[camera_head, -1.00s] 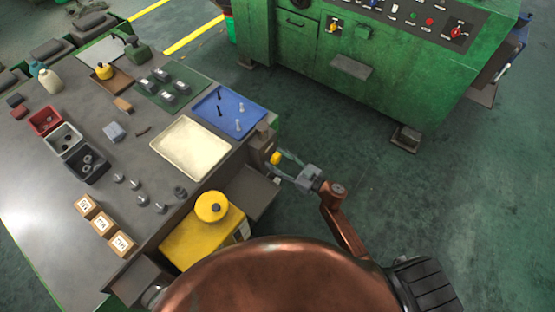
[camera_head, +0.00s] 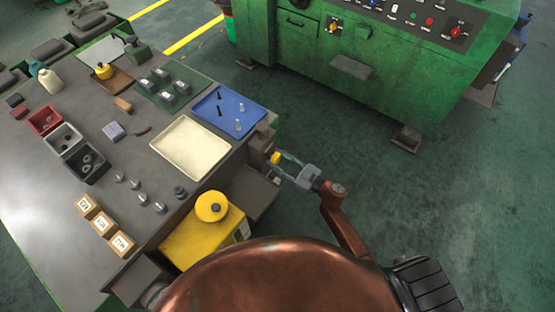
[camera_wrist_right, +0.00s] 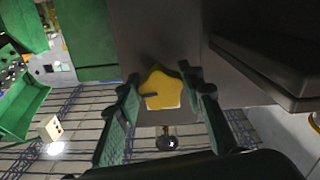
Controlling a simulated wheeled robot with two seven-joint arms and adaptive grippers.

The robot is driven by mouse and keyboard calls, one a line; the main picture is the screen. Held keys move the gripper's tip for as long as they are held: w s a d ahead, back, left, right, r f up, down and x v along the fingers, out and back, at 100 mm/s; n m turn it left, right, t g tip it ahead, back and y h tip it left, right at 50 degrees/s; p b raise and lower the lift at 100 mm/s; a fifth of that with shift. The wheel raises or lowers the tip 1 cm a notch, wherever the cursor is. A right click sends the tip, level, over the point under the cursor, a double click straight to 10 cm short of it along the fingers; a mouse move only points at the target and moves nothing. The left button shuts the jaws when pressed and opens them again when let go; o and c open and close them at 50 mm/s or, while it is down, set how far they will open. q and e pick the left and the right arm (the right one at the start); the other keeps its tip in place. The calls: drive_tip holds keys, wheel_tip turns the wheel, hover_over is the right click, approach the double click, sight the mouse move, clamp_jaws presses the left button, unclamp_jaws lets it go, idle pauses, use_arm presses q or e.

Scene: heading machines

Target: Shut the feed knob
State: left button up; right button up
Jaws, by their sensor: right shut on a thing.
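The feed knob is a yellow star-shaped knob (camera_head: 275,158) on the dark side of the bench at its right edge. In the right wrist view the knob (camera_wrist_right: 161,90) sits between the two fingers, with a short dark mark on its face. My right gripper (camera_head: 282,164) reaches in from the right and is shut on the knob; it also shows in the wrist view (camera_wrist_right: 164,84). The contact itself is partly hidden behind the fingers. My left gripper is not in view.
A grey box-like ledge (camera_head: 249,188) juts out just below the knob. A blue tray (camera_head: 213,104) and a cream tray (camera_head: 190,150) lie on the bench. A green machine (camera_head: 390,80) stands behind; the floor between is clear.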

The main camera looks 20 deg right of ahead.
drive_tip(key=n, duration=0.4)
drive_tip(key=shift+d+b, duration=0.1)
drive_tip(key=shift+b, duration=0.25)
drive_tip(key=n+b, duration=0.1)
drive_tip(key=n, duration=0.3)
drive_tip(key=shift+w, duration=0.1)
drive_tip(key=n+b, duration=0.2)
drive_tip(key=n, duration=0.2)
drive_tip(key=shift+r+n, duration=0.1)
drive_tip(key=shift+n, duration=0.2)
drive_tip(key=shift+d+r+n+b, duration=0.15)
drive_tip(key=shift+n+b, duration=0.7)
drive_tip(key=shift+n, duration=1.05)
drive_tip(key=o, duration=1.2)
drive_tip(key=shift+c, duration=0.2)
